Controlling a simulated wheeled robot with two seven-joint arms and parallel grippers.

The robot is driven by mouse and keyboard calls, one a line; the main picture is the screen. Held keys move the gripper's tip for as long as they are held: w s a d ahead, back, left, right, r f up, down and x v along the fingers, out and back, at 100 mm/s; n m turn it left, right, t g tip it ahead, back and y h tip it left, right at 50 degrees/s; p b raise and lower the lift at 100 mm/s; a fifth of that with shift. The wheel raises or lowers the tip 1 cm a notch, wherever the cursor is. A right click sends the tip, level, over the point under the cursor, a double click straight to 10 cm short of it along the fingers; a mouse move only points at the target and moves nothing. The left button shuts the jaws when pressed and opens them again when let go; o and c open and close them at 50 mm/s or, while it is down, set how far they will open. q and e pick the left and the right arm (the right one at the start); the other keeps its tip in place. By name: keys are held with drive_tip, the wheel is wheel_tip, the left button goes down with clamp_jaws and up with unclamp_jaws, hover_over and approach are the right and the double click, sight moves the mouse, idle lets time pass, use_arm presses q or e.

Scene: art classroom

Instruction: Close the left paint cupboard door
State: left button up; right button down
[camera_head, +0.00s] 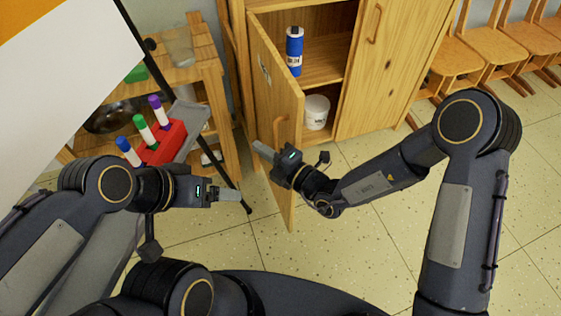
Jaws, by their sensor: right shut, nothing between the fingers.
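The wooden paint cupboard (345,78) stands ahead at the top middle. Its left door (276,88) is swung open toward me, with a handle (277,130) on the face turned to the left. The right door (392,65) is closed. Inside are a blue bottle (294,52) and a white tub (316,112). My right gripper (264,151) is shut and empty at the lower part of the left door, near the handle; I cannot tell whether it touches. My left gripper (229,195) points right, left of the door, and its finger gap is unclear.
A red holder (165,146) with several markers sits on a grey tray at the left, by a white board (60,80). A wooden side table (190,72) stands behind it. Wooden chairs (490,55) line the right. Tiled floor is clear at centre right.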

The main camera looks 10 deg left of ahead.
sight(276, 143)
drive_tip(key=shift+w+d, duration=1.3)
drive_tip(key=shift+w, duration=0.2)
